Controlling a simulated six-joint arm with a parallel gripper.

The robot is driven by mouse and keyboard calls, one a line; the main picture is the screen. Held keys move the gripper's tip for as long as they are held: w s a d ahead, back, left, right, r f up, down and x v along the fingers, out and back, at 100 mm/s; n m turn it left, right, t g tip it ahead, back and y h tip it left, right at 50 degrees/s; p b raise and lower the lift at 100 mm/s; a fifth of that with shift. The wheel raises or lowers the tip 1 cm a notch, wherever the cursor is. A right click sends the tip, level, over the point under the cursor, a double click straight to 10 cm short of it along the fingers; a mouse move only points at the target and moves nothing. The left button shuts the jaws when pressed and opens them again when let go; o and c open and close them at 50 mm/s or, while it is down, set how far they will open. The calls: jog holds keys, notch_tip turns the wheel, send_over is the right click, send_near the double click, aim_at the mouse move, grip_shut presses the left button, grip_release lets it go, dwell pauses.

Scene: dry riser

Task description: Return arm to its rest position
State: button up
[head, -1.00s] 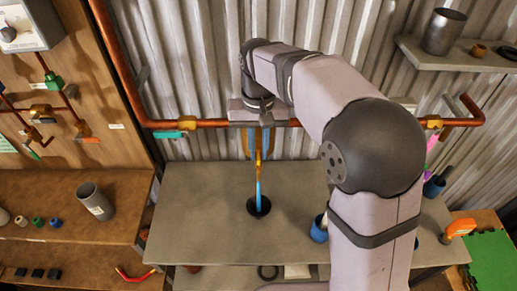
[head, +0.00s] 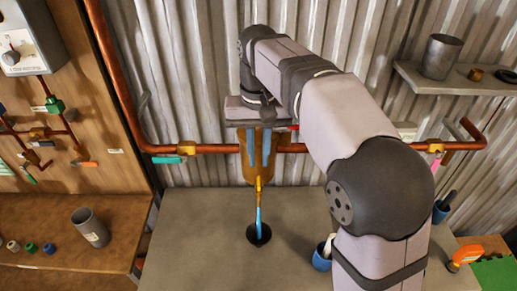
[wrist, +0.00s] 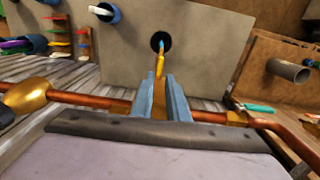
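A thin tool with a blue lower part and yellow top (head: 259,205) stands upright in a round black holder (head: 259,235) on the grey bench.
A copper pipe (head: 215,149) with a teal-handled valve (head: 168,160) runs along the corrugated wall behind my gripper. A blue cup (head: 321,258) stands on the bench to the right. A shelf (head: 455,86) holds a metal cup (head: 440,57). The grey bench (head: 195,230) is clear at left.

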jog(key=s+d+f, duration=0.7)
jog(key=s+f, duration=0.1)
jog(key=f, duration=0.2)
jog(key=s+d+f, duration=0.7)
jog(key=s+f, duration=0.2)
jog(key=shift+s+f, duration=0.15)
jog(key=shift+f, duration=0.25)
